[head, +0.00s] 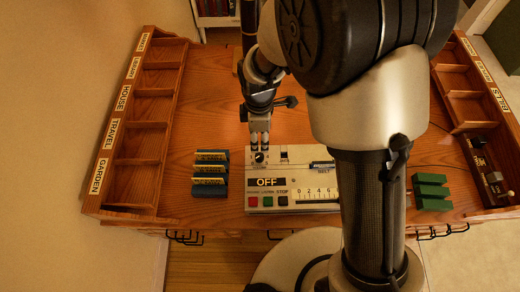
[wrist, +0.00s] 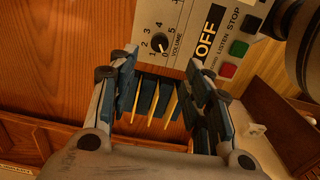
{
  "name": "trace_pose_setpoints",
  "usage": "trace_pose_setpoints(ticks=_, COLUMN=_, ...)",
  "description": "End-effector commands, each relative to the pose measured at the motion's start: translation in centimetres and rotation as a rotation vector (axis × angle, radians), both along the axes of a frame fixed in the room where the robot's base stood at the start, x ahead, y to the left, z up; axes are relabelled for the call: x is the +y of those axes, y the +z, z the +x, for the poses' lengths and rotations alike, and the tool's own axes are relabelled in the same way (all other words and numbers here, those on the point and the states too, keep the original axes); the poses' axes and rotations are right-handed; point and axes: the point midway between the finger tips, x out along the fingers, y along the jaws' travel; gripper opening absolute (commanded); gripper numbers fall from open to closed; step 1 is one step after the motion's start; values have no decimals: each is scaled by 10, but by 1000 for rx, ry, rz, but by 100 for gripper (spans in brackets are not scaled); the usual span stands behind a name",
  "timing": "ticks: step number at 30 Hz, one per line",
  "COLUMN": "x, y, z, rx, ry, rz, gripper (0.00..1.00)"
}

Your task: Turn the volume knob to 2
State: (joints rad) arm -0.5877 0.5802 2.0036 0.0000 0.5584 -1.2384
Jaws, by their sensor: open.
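The volume knob (head: 259,157) is a small black dial on the panel of a cream machine (head: 312,170) on the wooden desk. In the wrist view the knob (wrist: 163,44) shows beyond the fingertips, with digits around it and the word VOLUME beside it. I cannot tell surely which digit its mark points to. My gripper (head: 260,139) points down just over the knob in the head view. In the wrist view my gripper (wrist: 160,68) has its fingers apart, with nothing held between them. Whether a fingertip touches the knob cannot be told.
The OFF display (head: 267,182) and red, green and dark buttons (head: 267,201) are close below the knob. Blue cases (head: 210,172) lie left of the machine, green ones (head: 430,190) right. Labelled wooden racks (head: 148,110) line the sides. The desk behind is mostly clear.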

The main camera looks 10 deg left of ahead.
Motion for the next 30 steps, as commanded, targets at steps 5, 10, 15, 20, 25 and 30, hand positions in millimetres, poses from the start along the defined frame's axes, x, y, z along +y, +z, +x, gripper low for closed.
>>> trace_pose_setpoints(ticks=5, x=-1, y=-43, z=-1, rx=3, ry=-1, rz=-2, gripper=45)
trace_pose_setpoints(ticks=10, x=-1, y=-79, z=-1, rx=3, ry=-2, rz=-2, gripper=45)
trace_pose_setpoints(ticks=15, x=0, y=-104, z=0, rx=1, ry=-2, rz=-1, gripper=45)
trace_pose_setpoints(ticks=20, x=0, y=-116, z=0, rx=0, ry=-2, rz=0, gripper=45)
trace_pose_setpoints(ticks=25, x=0, y=-119, z=0, rx=-1, ry=-2, rz=0, gripper=45)
trace_pose_setpoints(ticks=30, x=0, y=-118, z=0, rx=-1, ry=-2, rz=0, gripper=45)
